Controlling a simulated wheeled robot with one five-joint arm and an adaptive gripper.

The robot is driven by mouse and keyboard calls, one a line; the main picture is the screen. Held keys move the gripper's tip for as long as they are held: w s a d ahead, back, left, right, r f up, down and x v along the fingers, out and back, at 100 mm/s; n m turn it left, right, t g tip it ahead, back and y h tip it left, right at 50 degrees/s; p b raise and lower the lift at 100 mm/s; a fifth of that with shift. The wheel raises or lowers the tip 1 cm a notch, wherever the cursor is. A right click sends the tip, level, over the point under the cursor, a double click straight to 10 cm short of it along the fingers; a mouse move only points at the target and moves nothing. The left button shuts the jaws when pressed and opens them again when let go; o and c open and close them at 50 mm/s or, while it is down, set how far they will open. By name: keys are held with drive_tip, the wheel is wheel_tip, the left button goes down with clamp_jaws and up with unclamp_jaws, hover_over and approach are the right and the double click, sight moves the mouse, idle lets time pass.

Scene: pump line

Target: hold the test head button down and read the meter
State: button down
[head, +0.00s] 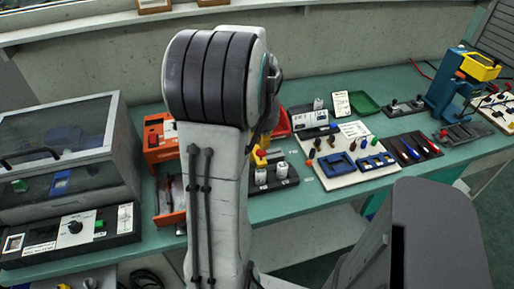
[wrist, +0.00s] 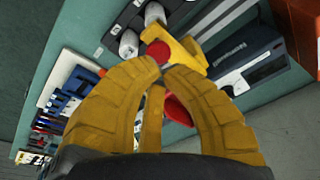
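The test head is a yellow block (wrist: 188,52) with a round red button (wrist: 158,52) in the wrist view. It also shows, partly hidden by my arm, in the head view (head: 261,159). My gripper (wrist: 165,70) has its yellow fingers drawn together, with tips meeting right at the button's edge. Nothing shows gripped between them. I cannot tell whether the tips touch or press the button. A pale box with a small display (head: 309,119), probably the meter, stands behind the test head; its reading is too small to make out.
White cylinders (wrist: 128,42) stand beside the test head on a dark base. A pale board with blue holders (head: 350,165) lies to the right. An orange box (head: 160,140) and a clear-lidded cabinet (head: 60,140) stand left. Green bench top shows along the front edge.

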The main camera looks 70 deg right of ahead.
sight(261, 152)
drive_tip(key=shift+f+b, duration=1.75)
drive_tip(key=shift+f, duration=0.3)
drive_tip(key=shift+r, duration=0.1)
idle(1.1)
drive_tip(key=shift+r+p, duration=2.9)
drive_tip(key=shift+r, duration=0.55)
drive_tip(key=s+a+f+y, duration=0.1)
drive_tip(key=a+f+y, duration=0.15)
drive_tip(key=a, duration=0.55)
drive_tip(key=w+a+r+n+t, duration=0.1)
drive_tip(key=w+a+n, duration=0.3)
drive_tip(key=a, duration=0.6)
drive_tip(key=w+a+r+n+t, duration=0.1)
drive_tip(key=w+a+r+n, duration=0.2)
drive_tip(key=a+n, duration=0.4)
drive_tip(key=w+a+r+n+t, duration=0.1)
drive_tip(key=w+a+n, duration=0.4)
drive_tip(key=a, duration=0.7)
drive_tip(key=shift+a+r+n, duration=0.4)
drive_tip(key=shift+r, duration=0.2)
